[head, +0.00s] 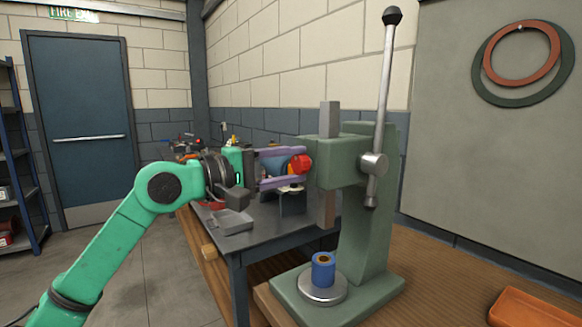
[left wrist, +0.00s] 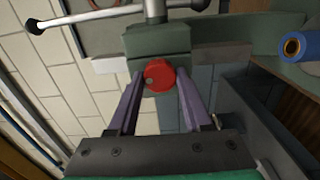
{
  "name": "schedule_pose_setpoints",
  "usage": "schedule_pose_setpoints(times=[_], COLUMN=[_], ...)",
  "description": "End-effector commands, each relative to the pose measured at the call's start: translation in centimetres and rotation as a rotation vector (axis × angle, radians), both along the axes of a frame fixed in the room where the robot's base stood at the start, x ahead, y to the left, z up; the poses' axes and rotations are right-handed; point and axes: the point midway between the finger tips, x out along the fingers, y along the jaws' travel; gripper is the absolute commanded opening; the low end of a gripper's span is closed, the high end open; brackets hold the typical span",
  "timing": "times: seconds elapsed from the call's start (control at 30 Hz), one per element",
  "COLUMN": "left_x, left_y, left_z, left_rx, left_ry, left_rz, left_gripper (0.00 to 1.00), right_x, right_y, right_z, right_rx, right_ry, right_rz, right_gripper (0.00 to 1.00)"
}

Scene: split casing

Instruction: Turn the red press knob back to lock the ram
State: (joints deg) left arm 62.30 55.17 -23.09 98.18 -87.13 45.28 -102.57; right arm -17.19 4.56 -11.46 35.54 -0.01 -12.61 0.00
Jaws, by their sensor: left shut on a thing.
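The red press knob (head: 301,164) sits on the left side of the green press head (head: 338,160). My left gripper (head: 285,164) reaches it from the left, its purple fingers shut on the knob. In the left wrist view the knob (left wrist: 159,77) lies between the two fingertips (left wrist: 158,84). A pale dot shows on the knob's face. The grey ram (head: 328,205) passes upright through the press head, its lower end above the blue cylinder (head: 323,271) on the round plate. The long lever (head: 386,80) stands nearly upright. My right gripper is not in view.
A dark table (head: 243,240) with a grey block and other items stands behind and left of the press. The press base (head: 370,292) rests on a wooden bench. An orange tray (head: 525,315) is at the lower right. Rings (head: 554,75) hang on the wall panel.

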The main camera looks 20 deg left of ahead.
Motion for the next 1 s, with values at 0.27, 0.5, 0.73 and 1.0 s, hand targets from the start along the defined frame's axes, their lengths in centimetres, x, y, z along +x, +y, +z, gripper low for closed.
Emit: schedule_pose_setpoints(times=[0.27,0.5,0.73,1.0], left_x=[0.0,0.0,-0.3,-4.6], left_y=[0.0,0.0,0.3,3.9], left_z=[0.0,0.0,-0.1,-0.9], left_rx=[0.002,0.001,0.001,0.004], left_ry=[-0.001,-0.001,0.0,-0.001], left_rz=[0.001,0.001,0.002,0.006], left_gripper=[0.0,0.79,0.79,0.79], right_x=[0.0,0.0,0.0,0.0], right_y=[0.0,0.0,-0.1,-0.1], right_z=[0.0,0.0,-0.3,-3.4], right_rx=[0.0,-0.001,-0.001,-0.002], right_ry=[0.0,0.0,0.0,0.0], right_rz=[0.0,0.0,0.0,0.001], right_gripper=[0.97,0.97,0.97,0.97])
